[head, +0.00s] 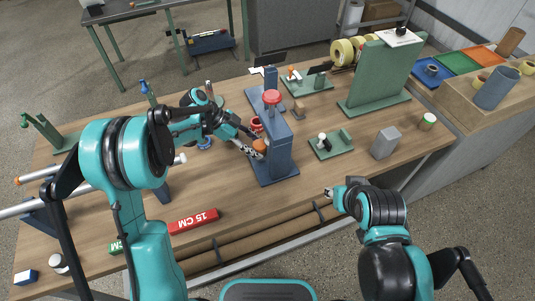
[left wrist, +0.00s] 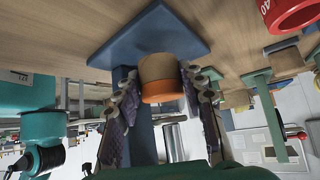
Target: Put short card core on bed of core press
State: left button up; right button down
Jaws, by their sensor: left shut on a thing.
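The blue core press (head: 283,152) stands mid-table, with a red knob (head: 272,97) on top and a flat base plate. In the left wrist view its base plate (left wrist: 150,28) shows at the top, as that view is upside down. The short card core (head: 260,146) is tan with an orange upper end. It also shows in the left wrist view (left wrist: 158,68), upright between my fingers. My left gripper (head: 252,150) is shut on it, over the press's bed. I cannot tell whether its lower end touches the bed. My right gripper (head: 330,192) is partly seen near the table's front edge.
A red 15 CM block (head: 193,220) lies at the front. A green fixture (head: 331,144) and a grey block (head: 384,143) stand right of the press. Metal rollers lie at left. A tall green stand (head: 380,75) is behind right. The front middle of the table is clear.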

pick_arm(q)
jog(key=x, duration=0.1)
jog(key=b+x, duration=0.1)
jog(key=x, duration=0.2)
jog(key=shift+s+d+b, duration=0.1)
jog(key=shift+d+b, duration=0.2)
jog(key=shift+d, duration=0.25)
jog(key=o, duration=0.6)
jog(key=shift+f, duration=0.1)
jog(key=o, duration=0.4)
jog(key=shift+o, duration=0.2)
jog(key=shift+r, duration=0.2)
